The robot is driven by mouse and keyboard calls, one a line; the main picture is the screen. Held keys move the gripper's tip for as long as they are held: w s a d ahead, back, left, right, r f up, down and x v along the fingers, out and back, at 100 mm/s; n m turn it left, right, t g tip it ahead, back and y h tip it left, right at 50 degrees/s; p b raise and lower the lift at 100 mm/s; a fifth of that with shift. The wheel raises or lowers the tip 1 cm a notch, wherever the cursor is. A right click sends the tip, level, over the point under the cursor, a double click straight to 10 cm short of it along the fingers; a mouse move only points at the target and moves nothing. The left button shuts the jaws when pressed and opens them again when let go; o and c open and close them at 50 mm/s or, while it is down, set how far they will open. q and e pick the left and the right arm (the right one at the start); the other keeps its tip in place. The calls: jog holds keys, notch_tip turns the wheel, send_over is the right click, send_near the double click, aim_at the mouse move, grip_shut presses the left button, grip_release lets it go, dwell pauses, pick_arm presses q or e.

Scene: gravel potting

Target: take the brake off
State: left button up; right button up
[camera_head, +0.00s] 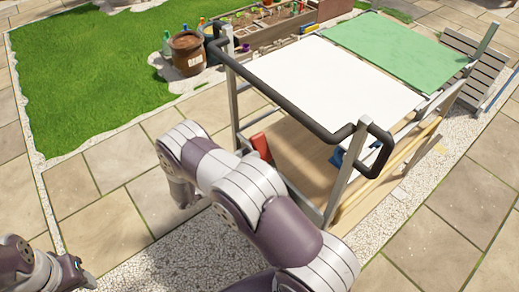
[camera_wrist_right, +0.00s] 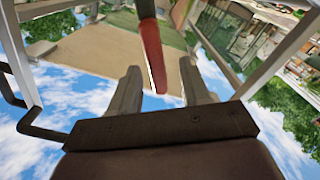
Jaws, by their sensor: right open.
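The brake looks to be the red lever (camera_head: 261,147) on the near left side of the cart (camera_head: 235,105), below its white top. In the wrist view the red lever (camera_wrist_right: 151,52) comes down from the top edge, its end between my fingers in the picture. My right gripper (camera_wrist_right: 159,66) is open, with a finger on each side of the lever; I see no clear contact. In the head view my right arm hides most of this gripper. My left gripper (camera_head: 86,279) is at the lower left, away from the cart; its jaws are too unclear to read.
The cart has a dark handlebar (camera_head: 288,106), a white panel (camera_head: 335,80) and a green panel (camera_head: 395,48). A brown pot (camera_head: 187,52) and bottles stand behind it. Paving (camera_head: 105,200) to the left is clear.

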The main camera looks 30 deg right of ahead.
jog(key=a, duration=0.6)
jog(key=shift+s+a+b, duration=0.25)
jog(key=shift+a+b, duration=0.1)
